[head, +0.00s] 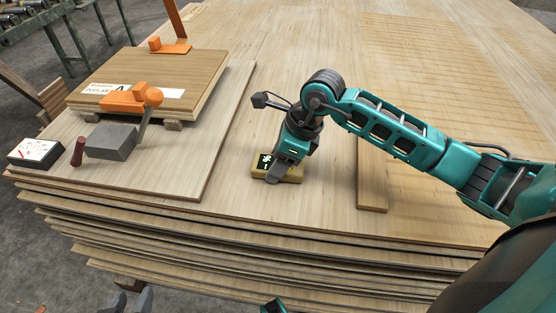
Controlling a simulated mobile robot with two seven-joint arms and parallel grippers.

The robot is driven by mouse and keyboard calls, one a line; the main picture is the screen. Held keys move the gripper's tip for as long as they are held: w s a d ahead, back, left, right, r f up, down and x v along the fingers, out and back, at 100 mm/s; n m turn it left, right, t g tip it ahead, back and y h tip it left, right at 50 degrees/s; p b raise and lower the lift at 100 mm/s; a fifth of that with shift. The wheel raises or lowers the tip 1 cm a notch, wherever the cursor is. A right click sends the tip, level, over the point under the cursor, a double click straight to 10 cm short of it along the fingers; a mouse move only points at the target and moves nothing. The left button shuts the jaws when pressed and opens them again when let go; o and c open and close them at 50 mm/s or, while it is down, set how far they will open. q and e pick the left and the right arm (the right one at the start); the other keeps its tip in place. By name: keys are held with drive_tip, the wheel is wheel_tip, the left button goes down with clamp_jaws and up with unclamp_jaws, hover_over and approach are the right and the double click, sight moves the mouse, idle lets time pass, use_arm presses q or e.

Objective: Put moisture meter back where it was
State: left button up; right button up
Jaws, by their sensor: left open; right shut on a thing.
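The moisture meter (293,176) is a small yellow block with a dark face, low over or on the pale veneer sheets right of the raised stack. I cannot tell whether it touches the sheet. My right gripper (274,178) points down at it and is shut on it, hiding part of its middle. My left gripper (129,303) shows only as two dark fingertips at the bottom edge, apart and empty, away from the meter.
A veneer stack (215,165) on the left bears a labelled board pack (190,75), an orange-handled clamp (125,101), a grey block (110,142), a dark red cylinder (79,151) and a white-topped box (36,152). A wooden strip (371,188) lies right of the meter.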

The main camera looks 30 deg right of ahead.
drive_tip(key=shift+f, duration=0.15)
drive_tip(key=o, duration=1.3)
drive_tip(key=shift+c, duration=0.2)
use_arm(q)
drive_tip(key=shift+w, duration=0.1)
use_arm(e)
drive_tip(key=shift+d+r, duration=0.1)
drive_tip(key=shift+r, duration=0.45)
use_arm(q)
drive_tip(key=a+r+p, duration=0.1)
drive_tip(key=p, duration=0.2)
drive_tip(key=shift+s+r, duration=0.1)
drive_tip(key=shift+s, duration=0.1)
use_arm(e)
drive_tip(key=v, duration=1.1)
